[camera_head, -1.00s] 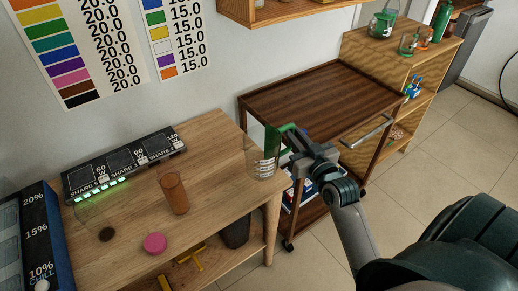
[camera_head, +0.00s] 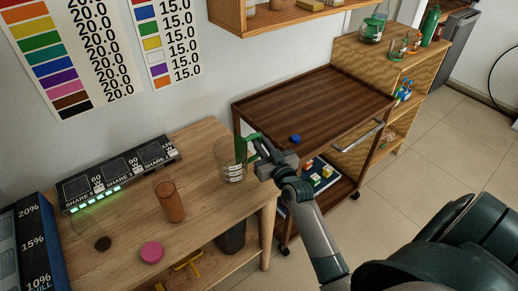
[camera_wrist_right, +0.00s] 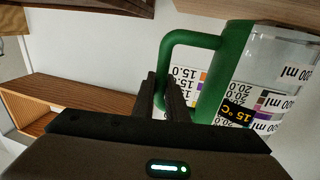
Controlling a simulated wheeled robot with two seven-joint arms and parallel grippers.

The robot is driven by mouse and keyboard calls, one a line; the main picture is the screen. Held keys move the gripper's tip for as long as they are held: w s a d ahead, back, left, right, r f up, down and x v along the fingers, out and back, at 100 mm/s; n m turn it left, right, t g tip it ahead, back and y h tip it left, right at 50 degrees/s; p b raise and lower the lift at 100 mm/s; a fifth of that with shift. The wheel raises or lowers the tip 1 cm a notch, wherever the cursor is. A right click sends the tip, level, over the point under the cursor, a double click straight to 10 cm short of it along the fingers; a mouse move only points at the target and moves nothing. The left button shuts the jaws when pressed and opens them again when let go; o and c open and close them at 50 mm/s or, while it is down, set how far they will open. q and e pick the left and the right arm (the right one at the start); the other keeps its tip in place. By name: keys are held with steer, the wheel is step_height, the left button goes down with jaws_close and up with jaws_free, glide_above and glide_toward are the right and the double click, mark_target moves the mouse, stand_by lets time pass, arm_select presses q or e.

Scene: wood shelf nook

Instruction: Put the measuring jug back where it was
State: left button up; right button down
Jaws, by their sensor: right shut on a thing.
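The measuring jug (camera_head: 233,171) is clear, with a green handle and printed white marks. In the head view it appears upright over the right back part of the wooden table (camera_head: 205,202); I cannot tell whether its base touches the top. My right gripper (camera_head: 259,158) is shut on its green handle from the right. In the right wrist view the fingers (camera_wrist_right: 166,92) close on the handle (camera_wrist_right: 188,38), and the jug's clear body (camera_wrist_right: 282,48) is at the right. My left gripper is not in view.
An orange-brown tumbler (camera_head: 170,201), a pink disc (camera_head: 151,252) and a dark disc (camera_head: 103,243) are on the table. A black share panel (camera_head: 120,172) stands by the wall. The dark cart (camera_head: 310,103) at right holds a small blue thing (camera_head: 295,138).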

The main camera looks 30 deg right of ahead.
step_height(320, 180, down, 4)
steer(key=shift+r, duration=0.25)
steer(key=shift+f, duration=0.3)
steer(key=c, duration=1.8)
jaws_free()
steer(key=shift+o, duration=0.2)
